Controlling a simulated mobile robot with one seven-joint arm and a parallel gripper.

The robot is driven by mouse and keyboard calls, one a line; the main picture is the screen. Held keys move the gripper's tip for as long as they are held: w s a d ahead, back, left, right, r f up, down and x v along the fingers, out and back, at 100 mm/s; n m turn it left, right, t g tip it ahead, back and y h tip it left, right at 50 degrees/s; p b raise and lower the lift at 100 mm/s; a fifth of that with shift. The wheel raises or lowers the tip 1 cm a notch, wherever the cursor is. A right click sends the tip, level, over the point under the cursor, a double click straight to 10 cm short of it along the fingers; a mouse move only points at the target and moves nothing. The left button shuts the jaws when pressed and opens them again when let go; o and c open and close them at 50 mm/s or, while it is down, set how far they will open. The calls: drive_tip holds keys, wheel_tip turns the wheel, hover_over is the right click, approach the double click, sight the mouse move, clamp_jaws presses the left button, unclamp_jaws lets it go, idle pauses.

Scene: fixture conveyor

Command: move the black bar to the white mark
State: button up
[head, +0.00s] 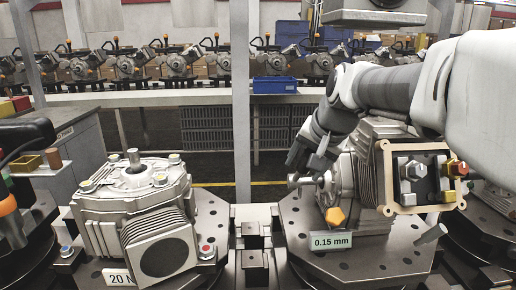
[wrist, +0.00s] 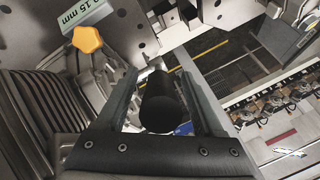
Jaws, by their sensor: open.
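My gripper (head: 308,165) reaches down at the left side of the right-hand grey housing (head: 345,175). In the wrist view my gripper (wrist: 165,85) has its two fingers apart. A black, round-ended piece (wrist: 160,105) shows between them and looks like the black bar. I cannot tell whether either finger touches it. In the head view I cannot make out the bar apart from my dark gripper. A pale metal rod end (head: 305,180) shows just below the fingers. I cannot pick out a white mark in either view.
An orange knob (head: 335,216) and a "0.15 mm" label (head: 331,241) are close below my gripper. Another housing (head: 135,205) stands left, with dark blocks (head: 252,240) in the gap. A blue bin (head: 275,85) is behind.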

drive_tip(key=p+v, duration=0.3)
drive_tip(key=v, duration=1.4)
drive_tip(key=shift+s, duration=0.15)
drive_tip(key=shift+s+f+p, duration=0.15)
drive_tip(key=shift+s+p, duration=0.2)
drive_tip(key=shift+p, duration=0.05)
drive_tip(key=s+f+n+p, duration=0.2)
drive_tip(key=s+f, duration=0.2)
drive_tip(key=s+a+f+n+h+p, duration=0.1)
drive_tip(key=s+f+n+p, duration=0.1)
drive_tip(key=s, duration=0.3)
drive_tip(key=s+f+n+g+p, duration=0.1)
drive_tip(key=s+f+n+p, duration=0.1)
drive_tip(key=s+f, duration=0.2)
drive_tip(key=shift+s+a+f+p, duration=0.1)
drive_tip(key=shift+a+f+p, duration=0.05)
drive_tip(key=shift+f, duration=0.25)
drive_tip(key=shift+s+a+f+p, duration=0.1)
drive_tip(key=shift+a+f+p, duration=0.1)
drive_tip(key=shift+f, duration=0.25)
drive_tip(key=shift+c, duration=0.4)
drive_tip(key=shift+s+f, duration=0.15)
drive_tip(key=shift+f, duration=0.05)
drive_tip(key=shift+c, duration=1.1)
drive_tip(key=shift+f, duration=0.1)
drive_tip(key=shift+s, duration=0.2)
